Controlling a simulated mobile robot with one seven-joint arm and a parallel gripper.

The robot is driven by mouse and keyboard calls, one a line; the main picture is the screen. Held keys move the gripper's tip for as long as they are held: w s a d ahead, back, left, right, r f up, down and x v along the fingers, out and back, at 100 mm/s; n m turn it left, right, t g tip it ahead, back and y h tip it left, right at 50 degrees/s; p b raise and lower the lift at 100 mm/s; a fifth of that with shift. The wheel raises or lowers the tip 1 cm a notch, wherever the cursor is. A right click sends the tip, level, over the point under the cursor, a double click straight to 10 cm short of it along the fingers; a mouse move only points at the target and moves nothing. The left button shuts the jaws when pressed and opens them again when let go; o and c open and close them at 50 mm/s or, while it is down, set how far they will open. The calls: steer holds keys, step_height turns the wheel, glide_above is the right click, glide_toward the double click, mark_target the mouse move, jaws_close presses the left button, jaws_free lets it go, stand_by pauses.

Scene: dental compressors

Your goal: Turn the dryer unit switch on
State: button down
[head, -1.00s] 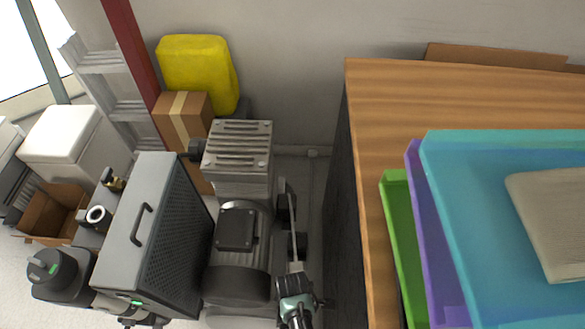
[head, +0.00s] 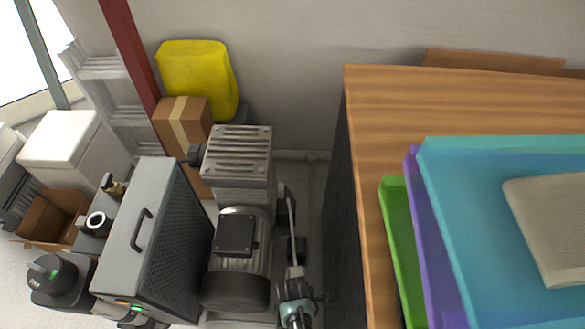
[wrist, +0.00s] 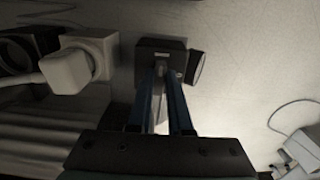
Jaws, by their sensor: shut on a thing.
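In the wrist view, my gripper (wrist: 160,72) has its two blue fingers close together at the tips, shut on a part of a small dark box (wrist: 150,50). The part between the tips is too small and dark to make out. A round dark knob (wrist: 196,67) sticks out on the box's right side. In the head view, my gripper (head: 296,300) is low in the picture, right of the grey compressor motor (head: 236,250); its fingertips are not clear there. A grey cabinet (head: 140,230) with a perforated side and a small lit mark stands left of the motor. I cannot tell which part is the dryer switch.
A wooden-topped bench (head: 420,105) with coloured trays (head: 480,150) stands close on the right, leaving a narrow gap. In the wrist view, a white fitting (wrist: 75,68) is left of the dark box, and a pale box with a cable (wrist: 300,148) is at lower right.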

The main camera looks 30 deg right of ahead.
steer(key=c, duration=0.8)
jaws_free()
steer(key=shift+c, duration=0.2)
steer(key=shift+r, duration=0.1)
step_height(320, 180, up, 13)
steer(key=p, duration=0.5)
